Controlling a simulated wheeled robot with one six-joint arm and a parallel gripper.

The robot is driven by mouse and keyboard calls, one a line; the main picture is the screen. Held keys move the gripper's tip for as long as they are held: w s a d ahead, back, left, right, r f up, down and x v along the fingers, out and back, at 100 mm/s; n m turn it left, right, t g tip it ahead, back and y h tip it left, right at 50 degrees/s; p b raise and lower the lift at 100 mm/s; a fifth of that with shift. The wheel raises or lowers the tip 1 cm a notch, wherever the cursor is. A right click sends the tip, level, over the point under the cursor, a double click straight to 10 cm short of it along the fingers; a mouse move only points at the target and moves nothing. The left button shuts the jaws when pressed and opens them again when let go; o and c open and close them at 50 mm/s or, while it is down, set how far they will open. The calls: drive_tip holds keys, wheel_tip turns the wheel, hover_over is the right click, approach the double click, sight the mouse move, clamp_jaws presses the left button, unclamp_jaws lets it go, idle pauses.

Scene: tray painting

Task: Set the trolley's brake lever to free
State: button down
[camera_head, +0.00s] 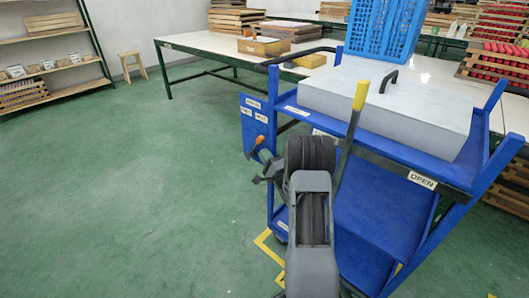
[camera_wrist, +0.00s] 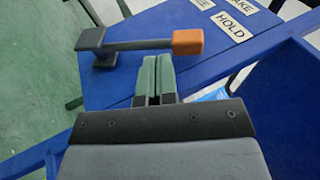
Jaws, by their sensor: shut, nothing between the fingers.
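The blue trolley (camera_head: 375,215) stands right of centre in the head view. Its brake lever (camera_head: 258,141) with an orange end is at the trolley's left side, by a blue plate with white labels. In the wrist view the lever's grey bar (camera_wrist: 140,44) runs from a dark pivot block to the orange knob (camera_wrist: 187,42), which points right towards the HOLD label (camera_wrist: 232,27). The FREE label is partly cut off at the top. My gripper (camera_wrist: 155,72) is shut and empty, its fingertips close to the bar's middle; I cannot tell whether they touch it.
A yellow-handled lever (camera_head: 360,95) rises on the trolley's front, with an OPEN label (camera_head: 422,180) to its right. A grey lidded box (camera_head: 400,105) and a blue crate (camera_head: 385,28) are at the top. The green floor (camera_head: 130,200) at left is clear.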

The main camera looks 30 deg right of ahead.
drive_tip(key=p+v, duration=0.2)
drive_tip(key=v, duration=0.8)
drive_tip(key=shift+a, duration=0.2)
drive_tip(key=shift+s+f, duration=0.1)
drive_tip(key=shift+s, duration=0.05)
